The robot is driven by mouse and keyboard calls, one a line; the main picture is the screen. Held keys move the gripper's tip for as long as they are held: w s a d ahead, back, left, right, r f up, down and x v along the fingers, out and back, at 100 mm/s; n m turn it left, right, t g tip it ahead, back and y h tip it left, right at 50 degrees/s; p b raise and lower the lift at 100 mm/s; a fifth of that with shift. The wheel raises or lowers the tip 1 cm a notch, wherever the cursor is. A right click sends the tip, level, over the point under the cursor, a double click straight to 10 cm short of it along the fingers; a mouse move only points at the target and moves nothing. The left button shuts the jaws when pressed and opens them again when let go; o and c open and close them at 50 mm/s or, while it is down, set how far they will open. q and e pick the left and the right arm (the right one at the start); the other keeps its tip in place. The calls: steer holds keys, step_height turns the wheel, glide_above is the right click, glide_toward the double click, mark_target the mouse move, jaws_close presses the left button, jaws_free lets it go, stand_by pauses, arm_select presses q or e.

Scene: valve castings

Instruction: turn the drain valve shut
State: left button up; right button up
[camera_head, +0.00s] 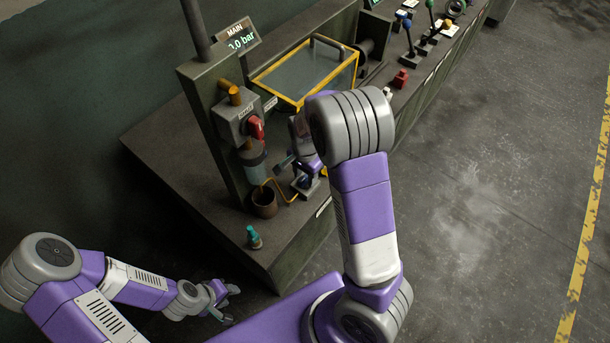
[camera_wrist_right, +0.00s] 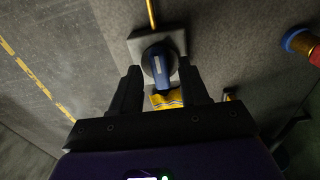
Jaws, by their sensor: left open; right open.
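The drain valve appears to be the blue handle (camera_wrist_right: 158,68) on a grey block (camera_wrist_right: 176,42) with a thin yellow pipe (camera_wrist_right: 151,14) in the right wrist view. My right gripper (camera_wrist_right: 161,78) is open, with one dark finger on each side of the blue handle. I cannot tell whether the fingers touch it. In the head view the blue handle (camera_head: 304,182) shows low on the bench, partly covered by my right gripper and forearm. My left gripper (camera_head: 229,300) is open and empty, low beside the near end of the bench.
A brown cup (camera_head: 264,203) stands left of the valve, by the yellow pipe. A teal-topped fitting (camera_head: 254,238) stands near the bench corner.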

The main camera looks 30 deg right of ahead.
steer(key=shift+f, duration=0.1)
jaws_close()
steer(key=shift+n, duration=0.4)
steer(key=n+p, duration=0.1)
steer(key=n, duration=0.1)
steer(key=shift+n, duration=0.4)
steer(key=n, duration=0.4)
steer(key=shift+n, duration=0.3)
steer(key=n, duration=0.9)
steer(key=shift+n, duration=0.4)
